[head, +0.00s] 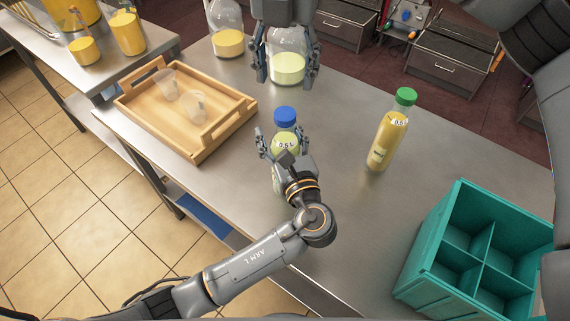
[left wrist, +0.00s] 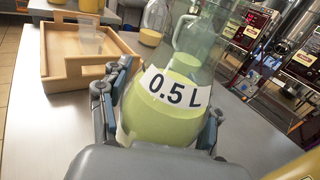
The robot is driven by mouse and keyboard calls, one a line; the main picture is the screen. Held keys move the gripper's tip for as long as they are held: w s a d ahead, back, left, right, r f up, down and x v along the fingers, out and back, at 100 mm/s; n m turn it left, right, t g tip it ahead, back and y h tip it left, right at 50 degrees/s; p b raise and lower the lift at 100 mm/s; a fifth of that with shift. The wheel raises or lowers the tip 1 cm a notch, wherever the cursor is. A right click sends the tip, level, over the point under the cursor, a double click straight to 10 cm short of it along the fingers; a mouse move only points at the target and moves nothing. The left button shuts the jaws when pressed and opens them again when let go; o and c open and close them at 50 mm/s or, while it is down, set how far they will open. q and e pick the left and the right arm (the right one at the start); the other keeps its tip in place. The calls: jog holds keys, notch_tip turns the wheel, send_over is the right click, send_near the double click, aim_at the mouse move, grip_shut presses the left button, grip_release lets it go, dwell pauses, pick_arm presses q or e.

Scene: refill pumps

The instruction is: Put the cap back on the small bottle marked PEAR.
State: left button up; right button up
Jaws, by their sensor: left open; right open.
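A small bottle (head: 287,142) with pale yellow-green liquid and a "0.5 L" band stands upright on the steel table. A blue cap (head: 285,114) sits on its top in the head view. The word PEAR cannot be read. My left gripper (head: 283,138) is open, with a finger on either side of this bottle. The left wrist view shows the bottle's body (left wrist: 160,105) between the fingers; its cap is out of frame there. My right gripper (head: 287,78) is open and empty, farther back than the cap, and overlaps a glass jug (head: 288,64) in the picture.
A green-capped bottle (head: 388,137) of yellow-orange liquid stands to the right. A teal divided crate (head: 425,252) is at the front right. A wooden tray (head: 215,139) with two clear cups is at the left. Another jug (head: 228,42) stands at the back.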

pick_arm(q)
grip_shut()
dwell(0.7)
